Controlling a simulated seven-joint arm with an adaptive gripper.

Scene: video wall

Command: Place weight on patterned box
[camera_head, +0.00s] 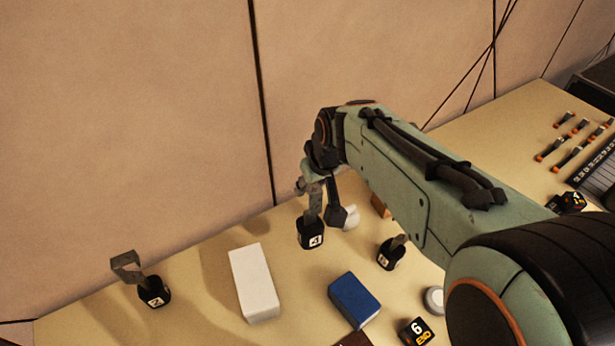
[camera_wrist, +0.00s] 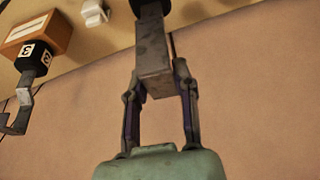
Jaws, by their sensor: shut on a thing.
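My gripper (camera_head: 312,190) is shut on the upright metal handle of a black weight marked 4 (camera_head: 310,236). The wrist view also shows my gripper (camera_wrist: 157,78) with its fingers on both sides of the handle, and the black weight (camera_wrist: 150,5) is cut off at the top. I cannot tell whether the weight touches the table. A second weight marked 3 (camera_head: 390,255) stands to the right, and another weight (camera_head: 154,292) stands at the far left. No box shows a clear pattern; a white box (camera_head: 254,284) and a blue box (camera_head: 354,299) lie in front.
The tan table (camera_head: 205,290) runs along a panelled wall. An orange-brown box (camera_head: 380,206) and a small white object (camera_head: 350,217) are near my gripper. A black cube marked 6 (camera_head: 416,331) is at the front. Several orange-tipped tools (camera_head: 556,148) lie at right.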

